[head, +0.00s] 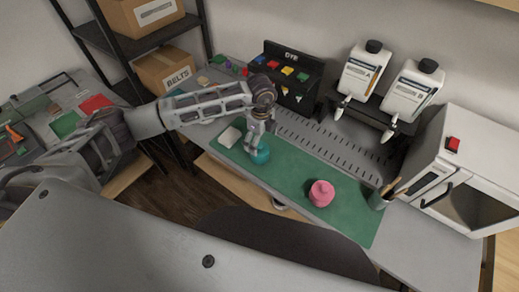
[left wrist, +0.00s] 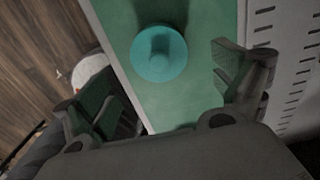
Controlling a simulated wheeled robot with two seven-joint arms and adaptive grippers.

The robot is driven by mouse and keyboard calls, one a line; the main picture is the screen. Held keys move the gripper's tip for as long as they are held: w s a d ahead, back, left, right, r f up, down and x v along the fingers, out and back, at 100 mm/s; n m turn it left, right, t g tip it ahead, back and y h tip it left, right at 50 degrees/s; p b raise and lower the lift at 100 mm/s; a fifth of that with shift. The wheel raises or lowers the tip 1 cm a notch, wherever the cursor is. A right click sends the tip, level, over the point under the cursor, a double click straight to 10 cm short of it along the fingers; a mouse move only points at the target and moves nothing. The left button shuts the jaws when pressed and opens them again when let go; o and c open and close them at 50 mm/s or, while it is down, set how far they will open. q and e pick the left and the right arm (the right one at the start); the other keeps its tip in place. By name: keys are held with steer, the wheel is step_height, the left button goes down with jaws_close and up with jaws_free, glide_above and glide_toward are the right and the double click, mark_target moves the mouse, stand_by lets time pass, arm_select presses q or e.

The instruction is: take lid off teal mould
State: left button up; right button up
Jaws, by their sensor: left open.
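The teal mould (head: 260,155) stands on the green mat (head: 285,178) in the head view, partly hidden by my left gripper (head: 258,142), which is just above it. In the left wrist view the teal mould (left wrist: 158,53) shows from above as a round disc with a raised knob in the middle. My left gripper (left wrist: 178,95) is open, its two fingers apart and nothing between them; the mould lies ahead of the fingertips. I cannot tell whether a finger touches it. My right gripper is not in view.
A pink mould (head: 321,193) stands on the mat to the right. A white block (head: 230,137) lies at the mat's left end. A cup with sticks (head: 378,200) and a white oven (head: 465,185) are at the right. Dye dispensers (head: 287,75) and two bottles (head: 362,70) stand behind.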

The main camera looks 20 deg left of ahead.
mark_target(259, 145)
arm_select(q)
steer(key=shift+f, duration=0.3)
steer(key=shift+a+f, duration=0.2)
steer(key=shift+f, duration=0.35)
steer(key=f, duration=0.2)
steer(key=shift+w+a+f+p, duration=0.15)
steer(key=shift+a+f+p, duration=0.05)
steer(key=shift+f+p, duration=0.2)
steer(key=shift+f, duration=0.5)
steer(key=shift+c, duration=0.4)
steer(key=c, duration=0.9)
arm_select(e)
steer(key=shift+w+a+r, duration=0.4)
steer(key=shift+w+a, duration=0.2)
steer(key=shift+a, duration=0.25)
